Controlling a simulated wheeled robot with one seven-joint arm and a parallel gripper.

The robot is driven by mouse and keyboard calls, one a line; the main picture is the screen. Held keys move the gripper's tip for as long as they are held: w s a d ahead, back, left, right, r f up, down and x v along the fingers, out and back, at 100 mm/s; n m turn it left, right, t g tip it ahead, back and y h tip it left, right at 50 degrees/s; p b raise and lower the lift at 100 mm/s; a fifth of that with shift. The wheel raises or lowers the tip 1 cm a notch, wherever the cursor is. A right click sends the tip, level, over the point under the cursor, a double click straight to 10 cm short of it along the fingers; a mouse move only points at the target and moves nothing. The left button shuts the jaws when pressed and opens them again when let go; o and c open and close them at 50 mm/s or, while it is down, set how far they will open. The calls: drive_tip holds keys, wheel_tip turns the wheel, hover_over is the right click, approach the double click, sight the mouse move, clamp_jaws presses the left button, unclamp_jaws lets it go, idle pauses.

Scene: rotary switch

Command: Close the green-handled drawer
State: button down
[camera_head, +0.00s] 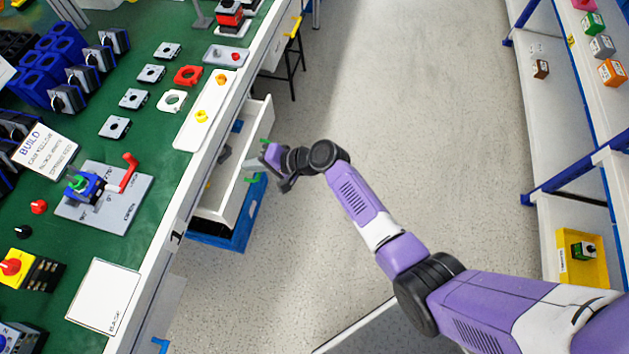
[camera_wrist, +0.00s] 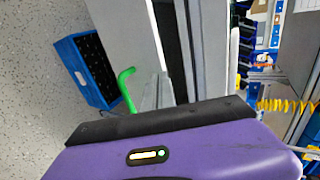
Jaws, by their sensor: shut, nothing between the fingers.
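The white drawer (camera_head: 228,205) stands pulled out from the bench, its inside partly visible in the head view. Its green handle (camera_head: 252,179) is on the outer front, partly hidden by my gripper. In the wrist view, the green handle (camera_wrist: 126,90) shows left of my fingers, against the pale drawer front (camera_wrist: 128,28). My gripper (camera_head: 255,163) is shut and empty, at the drawer front close beside the handle. My grey fingers also show in the wrist view (camera_wrist: 156,93). I cannot tell whether they touch the handle or the front.
A blue crate (camera_head: 220,238) sits below the drawer. The green-topped bench (camera_head: 130,60) with switch parts runs along the left. A dark stool (camera_head: 291,62) stands farther back. Shelving (camera_head: 560,130) is on the right, and the floor between is clear.

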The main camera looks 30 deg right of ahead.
sight(240, 163)
drive_tip(key=shift+w+a+b, duration=0.45)
drive_tip(key=shift+w+a, duration=0.75)
drive_tip(key=shift+w, duration=0.05)
drive_tip(key=shift+s+d, duration=0.1)
drive_tip(key=shift+s, duration=0.05)
